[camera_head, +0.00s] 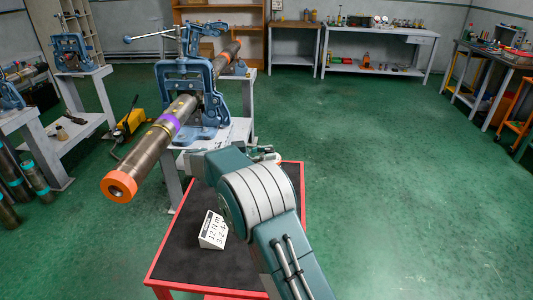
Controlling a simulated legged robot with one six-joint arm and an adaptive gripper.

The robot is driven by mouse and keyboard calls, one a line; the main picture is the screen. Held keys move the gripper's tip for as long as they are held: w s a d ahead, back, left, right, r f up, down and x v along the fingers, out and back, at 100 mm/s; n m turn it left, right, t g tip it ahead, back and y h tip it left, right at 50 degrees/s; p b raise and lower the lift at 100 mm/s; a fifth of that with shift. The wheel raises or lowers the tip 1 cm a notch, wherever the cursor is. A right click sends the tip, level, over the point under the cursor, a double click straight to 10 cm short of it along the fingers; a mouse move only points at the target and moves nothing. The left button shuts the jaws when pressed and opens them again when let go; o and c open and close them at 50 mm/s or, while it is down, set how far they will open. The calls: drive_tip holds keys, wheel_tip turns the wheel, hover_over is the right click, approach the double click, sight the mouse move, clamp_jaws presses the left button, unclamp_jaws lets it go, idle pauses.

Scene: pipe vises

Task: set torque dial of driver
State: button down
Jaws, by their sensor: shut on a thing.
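My arm reaches from the lower right over the red-framed cart (158,258) with its dark top. Its thick green and grey link hides much of the cart's far half. A small grey-green part shows just past the link; it may be a bit of my gripper, but its fingers and anything between them are hidden. I cannot make out the driver or its torque dial. A white wedge-shaped card (213,230) stands on the cart, left of my arm. It reads about "12 N m" with a line of digits below.
A long pipe (150,150) with an orange end and a purple band lies in a blue vise (203,95), jutting out left of the cart. A yellow tool (130,122) is on the floor. Benches line the back and right. The green floor at right is clear.

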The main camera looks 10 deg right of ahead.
drive_tip(key=shift+r+m+g, duration=0.1)
drive_tip(key=shift+m+g, duration=0.3)
drive_tip(key=shift+g, duration=0.3)
idle(0.7)
idle(0.4)
drive_tip(key=shift+c, duration=1.8)
unclamp_jaws()
drive_tip(key=a, duration=0.7)
drive_tip(key=shift+w+a, duration=0.25)
drive_tip(key=shift+a, duration=0.1)
drive_tip(key=shift+d, duration=0.1)
